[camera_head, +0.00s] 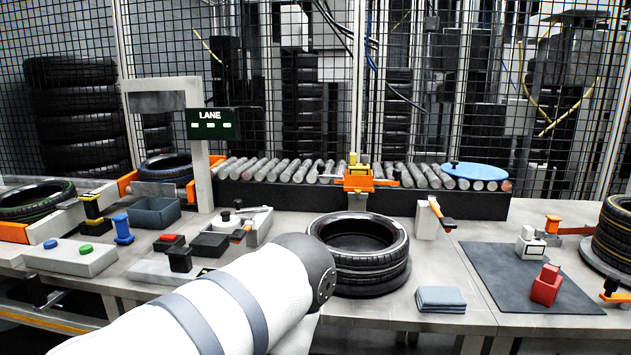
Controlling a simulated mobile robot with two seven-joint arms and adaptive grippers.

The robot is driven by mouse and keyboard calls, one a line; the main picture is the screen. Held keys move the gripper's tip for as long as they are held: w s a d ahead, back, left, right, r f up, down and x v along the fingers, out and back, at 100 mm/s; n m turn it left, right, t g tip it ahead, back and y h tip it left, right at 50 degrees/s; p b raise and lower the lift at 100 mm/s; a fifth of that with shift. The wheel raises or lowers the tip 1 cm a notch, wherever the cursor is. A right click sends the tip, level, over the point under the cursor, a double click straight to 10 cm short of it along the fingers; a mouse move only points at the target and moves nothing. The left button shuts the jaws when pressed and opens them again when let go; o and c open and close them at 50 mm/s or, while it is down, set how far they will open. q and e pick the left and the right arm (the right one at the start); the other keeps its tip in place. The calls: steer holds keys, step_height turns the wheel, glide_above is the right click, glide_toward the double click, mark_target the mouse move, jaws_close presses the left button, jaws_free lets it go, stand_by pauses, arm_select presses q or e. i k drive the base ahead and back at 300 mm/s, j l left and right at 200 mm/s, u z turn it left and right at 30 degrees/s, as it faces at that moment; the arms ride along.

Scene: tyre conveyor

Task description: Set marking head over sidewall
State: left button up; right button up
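A black tyre (358,257) lies flat near the table's middle, on a dark round base, with its upper sidewall facing up. Beside it on the right, a pale post (426,221) carries a small orange and black arm (438,212). Behind the tyre, an orange unit with a yellow top (357,178) stands at the roller conveyor. I cannot tell which of these is the marking head. One of my white arms reaches in from the lower left and covers the tyre's near left edge. No gripper fingers show in this view.
A folded blue-grey cloth (440,299) lies at the front edge. A dark mat (520,280) holds a red block (546,285) and a white block (530,243). A button box (70,257), a grey bin (153,213) and small fixtures crowd the left. A roller conveyor (300,198) spans the back.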

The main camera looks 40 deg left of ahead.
mark_target(358, 183)
steer(key=u, duration=1.1)
